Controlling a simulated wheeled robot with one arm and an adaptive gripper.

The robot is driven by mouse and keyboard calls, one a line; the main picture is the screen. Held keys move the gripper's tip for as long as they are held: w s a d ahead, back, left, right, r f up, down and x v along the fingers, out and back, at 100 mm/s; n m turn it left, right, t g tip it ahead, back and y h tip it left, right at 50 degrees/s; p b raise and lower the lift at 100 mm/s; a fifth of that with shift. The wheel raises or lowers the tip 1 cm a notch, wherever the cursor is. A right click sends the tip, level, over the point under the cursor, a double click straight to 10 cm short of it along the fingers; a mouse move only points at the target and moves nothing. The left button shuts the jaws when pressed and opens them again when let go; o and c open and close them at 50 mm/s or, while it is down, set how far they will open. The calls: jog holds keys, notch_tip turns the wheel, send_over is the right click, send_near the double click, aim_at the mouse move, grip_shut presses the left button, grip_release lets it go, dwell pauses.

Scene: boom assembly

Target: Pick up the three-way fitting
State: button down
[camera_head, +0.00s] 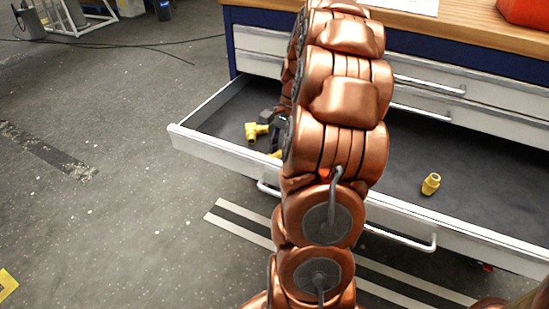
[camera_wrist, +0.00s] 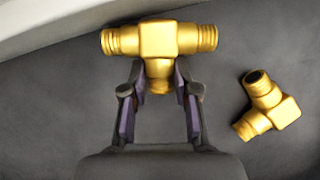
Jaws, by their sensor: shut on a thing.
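The three-way fitting (camera_wrist: 160,40) is a yellow, brass-coloured T piece with threaded ends. In the wrist view it lies at the top middle, its crossbar level and its stem toward me. My gripper (camera_wrist: 160,88) is shut on the stem, one finger on each side; the stem's end shows between the fingers. In the head view the fitting (camera_head: 256,131) shows at the left part of the open drawer (camera_head: 225,153). My arm hides most of my gripper there. I cannot tell whether the fitting touches the drawer floor.
A yellow elbow fitting (camera_wrist: 267,106) lies just right of my gripper on the drawer floor. Another yellow fitting (camera_head: 431,184) lies in the drawer's right part. The drawer's pale wall is close beyond the three-way fitting.

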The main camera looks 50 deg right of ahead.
aim_at(278, 156)
jog(key=shift+r, duration=0.1)
jog(key=shift+r, duration=0.3)
jog(key=r, duration=0.2)
jog(key=r+p, duration=0.1)
jog(key=shift+s+d, duration=0.2)
jog(key=shift+s, duration=0.1)
jog(key=s+d, duration=0.2)
jog(key=s, duration=0.2)
jog(key=s+d+p, duration=0.1)
jog(key=s+d, duration=0.2)
jog(key=s, duration=0.1)
jog(key=s+d+r, duration=0.1)
jog(key=s+d, duration=0.1)
jog(key=s, duration=0.3)
jog(key=shift+s+d+r+p, duration=0.1)
jog(key=shift+d+p, duration=0.3)
